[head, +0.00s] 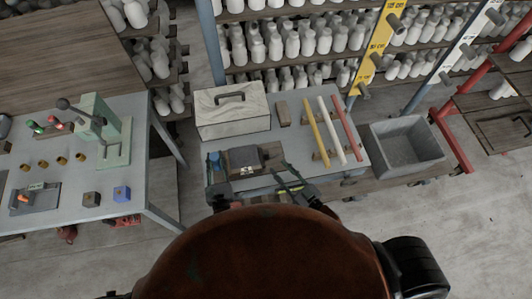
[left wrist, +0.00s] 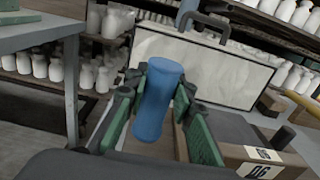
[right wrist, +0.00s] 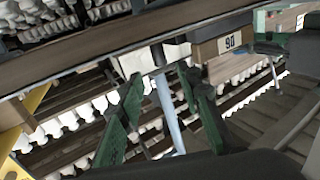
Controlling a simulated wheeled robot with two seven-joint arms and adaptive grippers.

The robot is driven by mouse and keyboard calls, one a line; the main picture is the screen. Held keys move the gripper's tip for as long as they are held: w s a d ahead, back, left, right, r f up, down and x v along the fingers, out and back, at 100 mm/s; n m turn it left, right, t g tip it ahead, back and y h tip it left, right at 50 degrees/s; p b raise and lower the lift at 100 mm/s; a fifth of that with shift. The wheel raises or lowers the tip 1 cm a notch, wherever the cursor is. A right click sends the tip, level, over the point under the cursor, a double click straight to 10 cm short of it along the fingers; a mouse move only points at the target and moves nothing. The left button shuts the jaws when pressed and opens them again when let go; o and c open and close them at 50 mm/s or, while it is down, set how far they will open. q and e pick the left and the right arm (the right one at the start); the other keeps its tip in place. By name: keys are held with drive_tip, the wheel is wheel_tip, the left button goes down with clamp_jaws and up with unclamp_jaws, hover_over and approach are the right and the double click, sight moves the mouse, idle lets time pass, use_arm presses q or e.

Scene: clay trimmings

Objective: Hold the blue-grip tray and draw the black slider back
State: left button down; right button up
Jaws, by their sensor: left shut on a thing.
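The tray (head: 233,171) is a low wooden body with a dark top and numbered labels, on the grey table in the head view. Its blue grip (head: 214,159) stands at its left end. In the left wrist view, my left gripper (left wrist: 162,85) has its green fingers closed on the upright blue grip (left wrist: 158,105). The black slider (head: 245,157) appears as the dark block on the tray; a black knob (left wrist: 284,137) shows at right in the left wrist view. My right gripper (head: 286,180) is open and empty at the tray's right, its fingers apart in the right wrist view (right wrist: 162,85).
A pale case (head: 232,112) with a dark handle stands behind the tray. Yellow, white and red bars (head: 331,130) lie to the right. A grey bin (head: 403,145) stands beyond the table's right edge. A second table (head: 60,160) with a green press is at left.

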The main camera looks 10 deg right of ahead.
sight(268, 155)
drive_tip(key=x, duration=0.9)
drive_tip(key=shift+w, duration=0.1)
clamp_jaws()
idle(0.4)
